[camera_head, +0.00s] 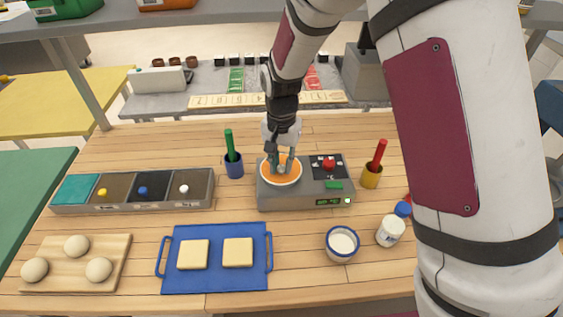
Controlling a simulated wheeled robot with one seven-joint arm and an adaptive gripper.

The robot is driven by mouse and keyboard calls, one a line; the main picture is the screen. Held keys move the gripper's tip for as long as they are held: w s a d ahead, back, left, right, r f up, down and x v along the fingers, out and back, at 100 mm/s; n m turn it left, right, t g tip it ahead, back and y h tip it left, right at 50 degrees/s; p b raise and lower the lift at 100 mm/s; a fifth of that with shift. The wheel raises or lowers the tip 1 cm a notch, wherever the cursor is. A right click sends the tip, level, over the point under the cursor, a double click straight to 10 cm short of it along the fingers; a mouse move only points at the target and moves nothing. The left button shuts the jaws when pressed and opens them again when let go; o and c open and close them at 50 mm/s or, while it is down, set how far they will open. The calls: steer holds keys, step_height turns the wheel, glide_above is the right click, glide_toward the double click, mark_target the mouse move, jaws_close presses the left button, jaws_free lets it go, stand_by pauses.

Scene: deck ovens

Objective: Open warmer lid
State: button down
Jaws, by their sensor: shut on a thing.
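The warmer (304,198) is a grey box in the middle of the wooden counter, with a small green display and a dark panel with a red knob on its top right. A round orange disc with a pale rim, seemingly the warmer lid (292,176), sits on its left top and looks flat. My gripper (282,167) comes down from above onto the middle of the lid. Its fingers are shut on the small grip there, which they mostly hide. I cannot tell whether the lid is raised at all.
A blue cup with a green tool (234,165) stands close left, a yellow cup with a red tool (372,176) close right. A blue tray (214,275) with two pale slabs and a white bowl (342,243) lie in front. A bin row (132,206) is left.

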steer(key=shift+w+r, duration=0.25)
steer(key=shift+r, duration=0.05)
steer(key=shift+w+r, duration=0.55)
steer(key=shift+r, duration=0.15)
steer(key=shift+w+r+b, duration=0.45)
steer(key=shift+w+r, duration=0.25)
steer(key=shift+w, duration=0.2)
steer(key=shift+w+r+b, duration=0.25)
steer(key=shift+w, duration=0.3)
steer(key=shift+w+r+b, duration=0.2)
steer(key=shift+w+b, duration=0.05)
steer(key=shift+w, duration=0.25)
steer(key=shift+w+a+r+b, duration=0.15)
steer(key=shift+w+b, duration=0.3)
steer(key=shift+w, duration=0.35)
steer(key=c, duration=2.3)
jaws_free()
steer(key=shift+w, duration=0.1)
steer(key=o, duration=0.9)
steer(key=shift+s, duration=0.2)
steer(key=shift+r, duration=0.15)
